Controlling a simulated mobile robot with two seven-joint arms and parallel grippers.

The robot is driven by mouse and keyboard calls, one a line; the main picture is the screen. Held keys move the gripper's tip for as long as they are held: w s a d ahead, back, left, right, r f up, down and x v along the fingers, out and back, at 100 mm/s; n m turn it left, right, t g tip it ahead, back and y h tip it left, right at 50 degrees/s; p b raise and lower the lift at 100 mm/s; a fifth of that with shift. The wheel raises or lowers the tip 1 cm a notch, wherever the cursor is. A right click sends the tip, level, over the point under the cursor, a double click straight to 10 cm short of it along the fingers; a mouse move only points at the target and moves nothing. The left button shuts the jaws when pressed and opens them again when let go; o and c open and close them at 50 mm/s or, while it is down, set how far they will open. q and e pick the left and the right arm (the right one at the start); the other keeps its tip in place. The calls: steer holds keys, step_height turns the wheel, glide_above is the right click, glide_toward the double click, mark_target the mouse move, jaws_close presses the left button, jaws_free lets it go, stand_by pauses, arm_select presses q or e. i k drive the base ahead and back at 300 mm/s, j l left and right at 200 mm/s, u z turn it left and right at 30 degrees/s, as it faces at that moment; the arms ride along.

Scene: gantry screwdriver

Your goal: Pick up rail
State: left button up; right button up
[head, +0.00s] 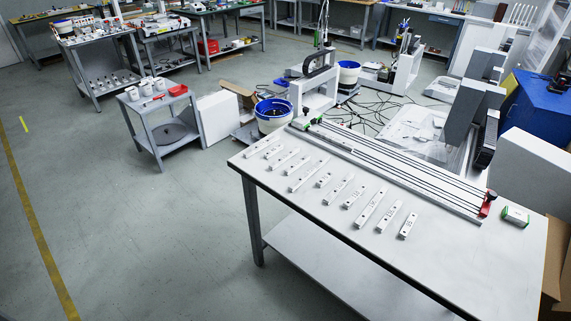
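Several short white rails lie in a spread-out row on the pale table (450,258). One longer rail (370,208) lies near the middle, with another rail (389,223) and a short rail (408,226) to its right. Toward the left end are a rail (308,175) and a small rail (262,145). Some carry dark markings too small to read. A long dark and silver linear track (395,172) runs along the table's back edge, with a red end piece (487,204). Neither of my grippers is in view.
A small green-and-white box (515,216) stands at the table's right. The table's front right is bare. A small cart (160,125) stands left; the floor at front left is clear.

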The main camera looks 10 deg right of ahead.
mark_target(291, 152)
steer(key=i+j+z, duration=0.1)
steer(key=j, duration=0.25)
steer(key=i+j+z, duration=0.1)
steer(key=i+j, duration=0.4)
steer(key=j, duration=0.2)
steer(key=i+j+z, duration=0.15)
steer(key=j, duration=0.2)
steer(key=i, duration=0.05)
